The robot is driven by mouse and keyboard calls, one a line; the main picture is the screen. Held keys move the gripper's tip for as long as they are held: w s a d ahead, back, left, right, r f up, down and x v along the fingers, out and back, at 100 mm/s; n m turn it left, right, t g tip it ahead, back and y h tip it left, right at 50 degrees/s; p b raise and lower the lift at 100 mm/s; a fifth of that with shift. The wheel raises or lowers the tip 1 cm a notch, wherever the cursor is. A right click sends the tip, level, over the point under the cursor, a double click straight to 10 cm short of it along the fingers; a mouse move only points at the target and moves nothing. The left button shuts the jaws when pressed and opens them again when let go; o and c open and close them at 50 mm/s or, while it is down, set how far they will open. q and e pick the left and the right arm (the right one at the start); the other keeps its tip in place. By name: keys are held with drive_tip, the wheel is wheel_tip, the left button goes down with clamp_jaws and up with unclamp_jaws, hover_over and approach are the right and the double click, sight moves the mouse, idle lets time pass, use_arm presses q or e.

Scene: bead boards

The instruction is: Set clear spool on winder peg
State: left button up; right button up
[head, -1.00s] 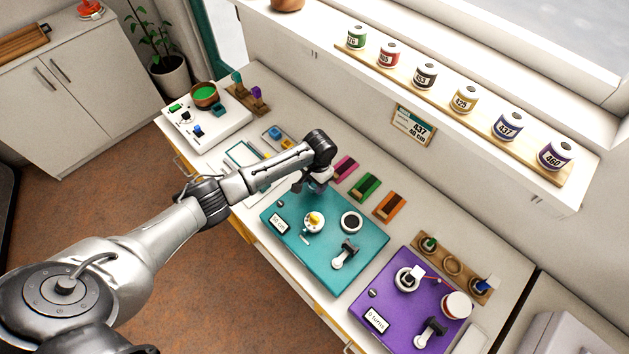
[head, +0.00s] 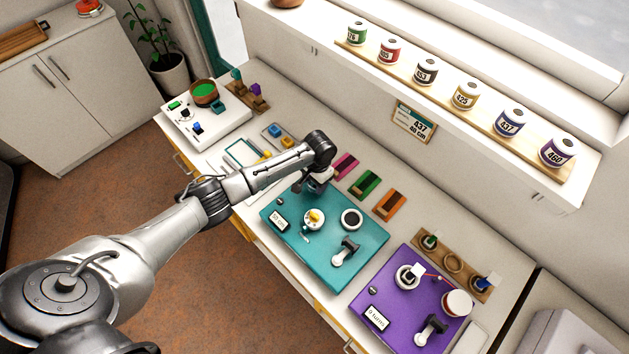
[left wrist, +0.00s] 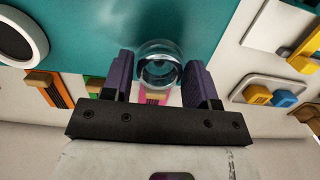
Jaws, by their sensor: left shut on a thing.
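The clear spool (left wrist: 158,68) is a small transparent ring between the two purple fingers of my left gripper (left wrist: 158,88). The gripper is shut on it. In the head view my left gripper (head: 318,180) is over the back left edge of the teal board (head: 300,252), and the spool is too small to make out there. The purple board (head: 392,312) with a "0 turns" display stands to the right, apart from my gripper. It carries a crank (head: 431,328), a post with a white tag (head: 407,277) and a white round part (head: 457,303). I cannot tell which is the winder peg.
The teal board holds a yellow-topped part (head: 314,217), a dark round disc (head: 351,219) and a crank (head: 345,251). A wooden rack (head: 441,252) is behind the purple board. Pink, green and orange blocks (head: 390,204) lie behind the teal board. Labelled thread spools stand on a shelf (head: 483,121).

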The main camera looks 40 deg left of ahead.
use_arm(q)
drive_tip(key=shift+f, duration=0.25)
drive_tip(key=shift+f+b, duration=0.4)
drive_tip(key=shift+f, duration=0.35)
drive_tip(key=o, duration=1)
drive_tip(key=shift+r, duration=0.1)
wheel_tip(320, 180, up, 5)
drive_tip(key=p, duration=0.5)
drive_tip(key=shift+p, duration=0.35)
wheel_tip(320, 180, up, 2)
drive_tip(key=shift+p, duration=1.25)
